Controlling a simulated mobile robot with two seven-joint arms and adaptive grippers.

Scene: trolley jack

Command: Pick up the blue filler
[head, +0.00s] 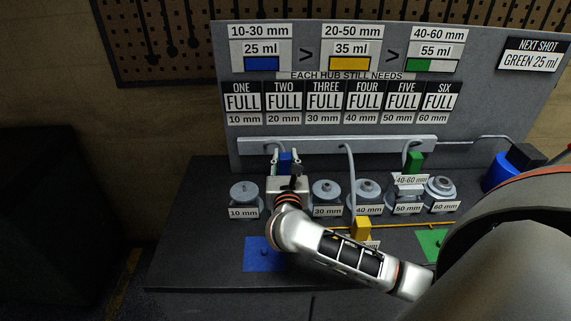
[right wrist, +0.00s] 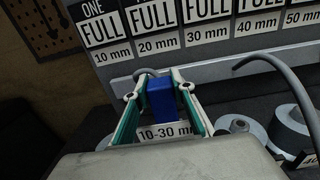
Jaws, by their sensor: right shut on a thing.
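The blue filler (head: 285,161) is upright between the fingers of my right gripper (head: 286,157), in front of the rail on the panel. In the right wrist view the blue filler (right wrist: 162,98) sits between the green-lined fingers, with its 10-30 mm label (right wrist: 165,132) below. My right gripper (right wrist: 159,92) is shut on it. A grey hose (right wrist: 147,72) runs up behind it. The gripper hides the 20 mm hub place and the filler's lower end in the head view. My left gripper is not in view.
Hubs stand in a row, among them the 10 mm hub (head: 244,192) and 30 mm hub (head: 326,190). A green filler (head: 415,162) is over the 50 mm hub. A yellow filler (head: 362,228) stands in front. A blue pad (head: 256,257) and green pad (head: 428,240) lie near the front.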

